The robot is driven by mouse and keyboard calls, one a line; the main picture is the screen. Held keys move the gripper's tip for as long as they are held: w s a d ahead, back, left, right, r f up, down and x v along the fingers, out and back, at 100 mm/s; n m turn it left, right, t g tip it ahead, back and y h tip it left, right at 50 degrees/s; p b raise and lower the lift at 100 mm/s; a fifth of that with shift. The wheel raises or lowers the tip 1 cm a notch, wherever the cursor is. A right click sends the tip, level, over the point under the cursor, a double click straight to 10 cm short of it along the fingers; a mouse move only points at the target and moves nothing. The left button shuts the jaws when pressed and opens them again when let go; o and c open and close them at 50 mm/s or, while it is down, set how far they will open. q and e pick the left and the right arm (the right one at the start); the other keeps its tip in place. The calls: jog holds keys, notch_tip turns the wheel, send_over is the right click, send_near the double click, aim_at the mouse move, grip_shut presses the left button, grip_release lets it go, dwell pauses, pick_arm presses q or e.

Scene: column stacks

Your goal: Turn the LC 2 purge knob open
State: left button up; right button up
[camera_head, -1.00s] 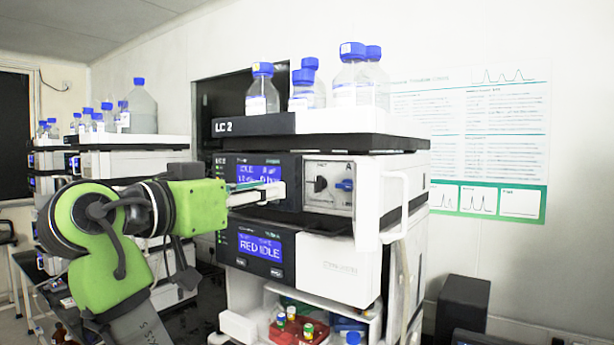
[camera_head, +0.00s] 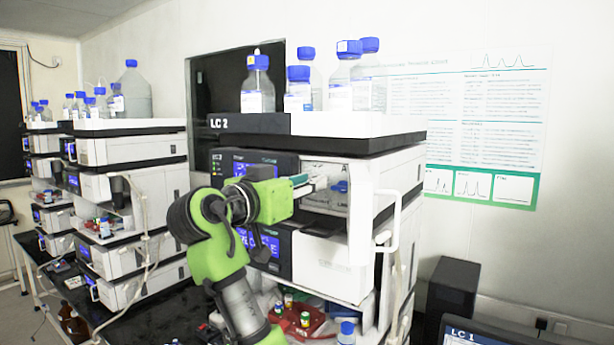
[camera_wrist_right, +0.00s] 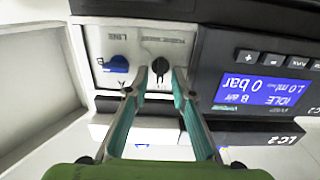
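The LC 2 stack (camera_head: 270,124) stands in the middle of the head view, its upper module having a pale valve panel (camera_head: 338,172) behind a hinged white door. In the wrist view, which shows it upside down, the panel holds a black knob (camera_wrist_right: 160,66) and a blue knob (camera_wrist_right: 118,65) beside the word LINE. The black knob's label is too small to read. My right gripper (camera_wrist_right: 155,84) is open and empty, with its teal-lined fingertips near the black knob; contact cannot be told. In the head view the right gripper (camera_head: 312,183) hides the black knob. My left gripper is not in view.
The open white door (camera_head: 370,235) stands just right of the panel. Bottles with blue caps (camera_head: 257,90) stand on top of the stack. A red tray (camera_head: 285,318) with small vials is below. Another instrument stack (camera_head: 130,150) stands at left, and a monitor (camera_head: 480,338) at lower right.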

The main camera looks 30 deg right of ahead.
grip_shut()
jog(key=shift+n, duration=0.3)
jog(key=n, duration=1.1)
jog(key=n+b, duration=0.1)
jog(key=n, duration=0.4)
jog(key=shift+w+a+f+n, duration=0.15)
jog(key=shift+w+f+n, duration=0.15)
jog(key=shift+w+n, duration=0.1)
dwell(0.6)
